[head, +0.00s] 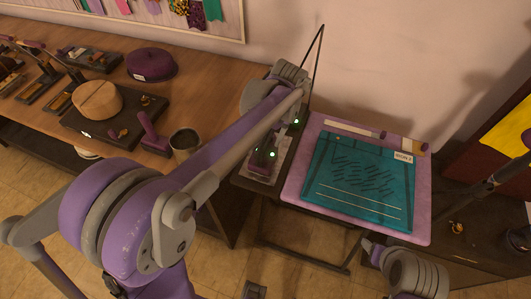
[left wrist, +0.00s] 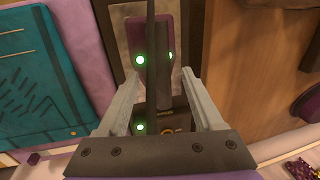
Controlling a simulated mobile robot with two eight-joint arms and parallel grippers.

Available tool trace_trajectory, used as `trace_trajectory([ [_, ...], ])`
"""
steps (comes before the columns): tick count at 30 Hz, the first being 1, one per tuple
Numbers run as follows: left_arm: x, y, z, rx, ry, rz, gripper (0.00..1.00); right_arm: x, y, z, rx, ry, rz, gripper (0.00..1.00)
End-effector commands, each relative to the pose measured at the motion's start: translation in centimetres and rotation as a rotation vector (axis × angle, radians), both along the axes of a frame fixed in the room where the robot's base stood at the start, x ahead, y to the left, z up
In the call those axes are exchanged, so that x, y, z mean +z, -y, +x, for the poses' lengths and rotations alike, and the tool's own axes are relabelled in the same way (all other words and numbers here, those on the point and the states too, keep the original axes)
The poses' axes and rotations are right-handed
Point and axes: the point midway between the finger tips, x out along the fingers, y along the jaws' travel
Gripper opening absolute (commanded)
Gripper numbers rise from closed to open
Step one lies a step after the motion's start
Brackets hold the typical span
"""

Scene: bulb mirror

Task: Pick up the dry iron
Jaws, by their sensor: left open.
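The dry iron, with a purple body (left wrist: 150,30) and dark parts, lies below my left gripper (left wrist: 158,100) in the left wrist view. The gripper's two grey fingers are apart, one on each side of the dark strip running down from the iron. I cannot tell whether they touch it. In the head view the iron (head: 262,160) shows partly on a narrow stand beside the pink board. My left forearm covers much of it, and the left fingertips are hidden there.
A pink board (head: 424,205) with teal cloth (head: 360,180) stands right of the iron. A wooden table (head: 220,98) on the left holds a purple hat (head: 152,64), a wooden block (head: 97,100) and a metal cup (head: 185,142). A thin dark pole (head: 317,65) rises behind the iron.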

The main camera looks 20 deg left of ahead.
Motion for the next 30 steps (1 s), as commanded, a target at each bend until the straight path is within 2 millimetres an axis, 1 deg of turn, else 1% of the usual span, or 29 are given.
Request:
trace_trajectory([
  [3, -1.8, -0.5, 0.4, 0.000, 0.001, 0.000, 0.68, 0.1, 0.0, 0.0, 0.000, 0.001, 0.000, 0.63],
  [6, -2.9, -0.7, 0.3, 0.000, 0.001, 0.000, 0.68, 0.0, 0.0, 0.0, 0.000, 0.000, 0.000, 0.63],
  [9, -3.3, -0.8, 0.3, 0.000, 0.001, 0.000, 0.68, 0.0, 0.0, 0.0, 0.000, 0.000, 0.000, 0.63],
  [14, -3.3, -0.8, 0.3, 0.000, 0.001, 0.000, 0.68, 0.0, 0.0, 0.0, 0.000, 0.000, 0.000, 0.63],
  [15, -3.3, -0.8, 0.3, 0.000, 0.001, 0.000, 0.66, 0.0, 0.0, 0.0, 0.000, 0.000, 0.000, 0.63],
  [26, -3.3, -0.8, 0.3, 0.000, 0.000, 0.000, 0.01, 0.0, 0.0, 0.0, 0.000, 0.000, 0.000, 0.63],
  [27, -3.3, -0.7, 0.3, 0.000, 0.000, 0.000, 0.00, 0.0, 0.0, 0.0, 0.000, 0.000, 0.000, 0.63],
  [30, -3.2, -0.7, 0.3, 0.000, 0.000, 0.000, 0.00, 0.0, 0.0, 0.0, 0.000, 0.000, 0.000, 0.63],
])
